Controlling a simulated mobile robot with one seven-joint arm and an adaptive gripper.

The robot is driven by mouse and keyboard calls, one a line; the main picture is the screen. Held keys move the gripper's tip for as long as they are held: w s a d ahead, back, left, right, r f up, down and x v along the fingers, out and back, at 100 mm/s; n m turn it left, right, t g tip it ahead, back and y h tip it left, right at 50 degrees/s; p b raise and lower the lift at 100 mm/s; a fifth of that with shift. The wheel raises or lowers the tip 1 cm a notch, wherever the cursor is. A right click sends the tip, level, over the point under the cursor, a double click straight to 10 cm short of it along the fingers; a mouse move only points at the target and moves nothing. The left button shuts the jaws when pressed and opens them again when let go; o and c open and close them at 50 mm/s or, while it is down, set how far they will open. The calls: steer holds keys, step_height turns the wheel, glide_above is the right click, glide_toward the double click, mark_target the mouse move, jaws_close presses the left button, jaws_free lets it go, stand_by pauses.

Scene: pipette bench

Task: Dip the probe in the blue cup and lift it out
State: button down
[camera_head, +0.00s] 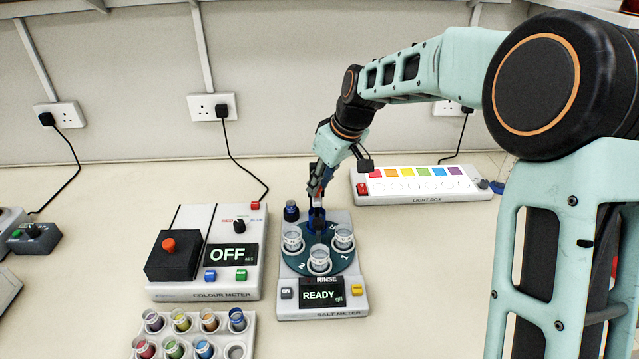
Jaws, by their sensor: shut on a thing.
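My gripper (318,190) points down at the back of the salt meter (337,312). The turntable (322,247) carries clear cups, one at the left (292,238), one at the right (343,236) and one at the front (319,261). The rack (245,327) at the lower left holds several coloured cups, including a blue one (204,349) and a darker blue one (237,319). The salt meter display reads READY.
The colour meter (165,291), reading OFF, stands close to the left of the salt meter. A dark blue knob (291,211) stands at the salt meter's back left. Bench to the right of the salt meter is clear.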

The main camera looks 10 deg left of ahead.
step_height(320, 180, up, 5)
steer(key=shift+r+p, duration=0.1)
steer(key=shift+p, duration=1)
steer(key=shift+w, duration=0.1)
steer(key=c, duration=2)
jaws_free()
steer(key=shift+c, duration=0.2)
steer(key=v, duration=1.2)
